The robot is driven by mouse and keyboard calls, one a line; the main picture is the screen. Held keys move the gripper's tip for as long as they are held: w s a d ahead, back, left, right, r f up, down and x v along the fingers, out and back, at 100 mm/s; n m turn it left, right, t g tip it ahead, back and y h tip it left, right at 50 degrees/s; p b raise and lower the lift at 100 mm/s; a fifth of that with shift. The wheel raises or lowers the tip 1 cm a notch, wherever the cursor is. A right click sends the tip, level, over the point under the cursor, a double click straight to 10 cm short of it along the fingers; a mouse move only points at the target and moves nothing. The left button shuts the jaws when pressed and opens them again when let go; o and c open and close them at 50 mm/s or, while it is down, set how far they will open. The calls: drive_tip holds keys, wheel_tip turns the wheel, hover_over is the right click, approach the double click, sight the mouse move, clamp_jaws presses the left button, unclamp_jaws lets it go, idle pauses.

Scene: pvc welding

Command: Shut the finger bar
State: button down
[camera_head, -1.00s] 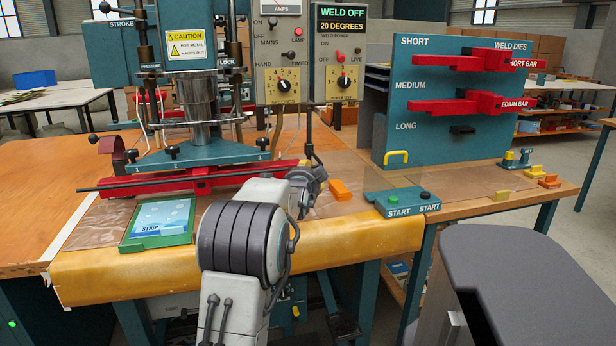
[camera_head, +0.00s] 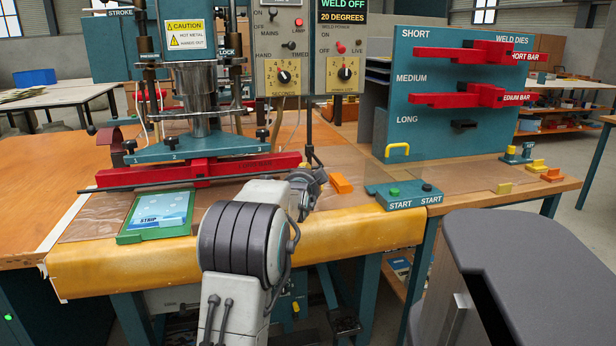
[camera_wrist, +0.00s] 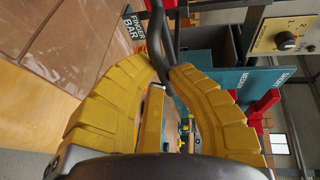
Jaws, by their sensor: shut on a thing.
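My gripper (camera_wrist: 166,72) has its yellow fingers closed around a dark curved bar (camera_wrist: 157,38) in the wrist view. A teal label reading FINGER BAR (camera_wrist: 134,27) is just beside it, so I take it as the finger bar's handle. In the head view my gripper (camera_head: 314,172) is at the right end of the press, partly hidden by my own wrist. A long thin dark rod (camera_head: 140,186) runs along the front of the red die (camera_head: 245,165) under the teal press plate (camera_head: 180,149). Its right end is hard to make out.
A green tray with a STRIP sheet (camera_head: 160,215) lies front left. An orange block (camera_head: 341,183) and the START button box (camera_head: 402,196) are to the right. A teal board (camera_head: 440,135) holds red weld dies. The control panel (camera_head: 285,70) stands behind my gripper.

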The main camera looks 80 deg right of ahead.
wheel_tip(320, 180, down, 7)
drive_tip(key=b, duration=0.4)
drive_tip(key=shift+b, duration=0.4)
drive_tip(key=shift+f, duration=0.1)
drive_tip(key=c, duration=1.2)
unclamp_jaws()
drive_tip(key=shift+o, duration=0.2)
drive_tip(key=shift+a+r, duration=0.2)
drive_tip(key=shift+a, duration=0.1)
drive_tip(key=a+r, duration=0.2)
drive_tip(key=a, duration=0.9)
drive_tip(key=shift+r, duration=0.1)
